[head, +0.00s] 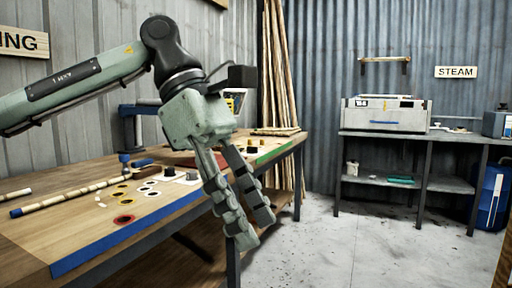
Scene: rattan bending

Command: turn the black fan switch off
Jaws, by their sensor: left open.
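I cannot make out a black fan switch for certain in the head view. My left gripper (252,222) hangs in the middle of the view, fingers pointing down and apart, with nothing between them. It shows in front of the front edge of the wooden workbench (70,228) and hides part of the bench and the floor behind it. My right gripper is not in view.
The bench carries a rattan pole (75,200), several coloured discs and a blue clamp-like tool (137,115). Tall poles (276,75) lean at the back wall.

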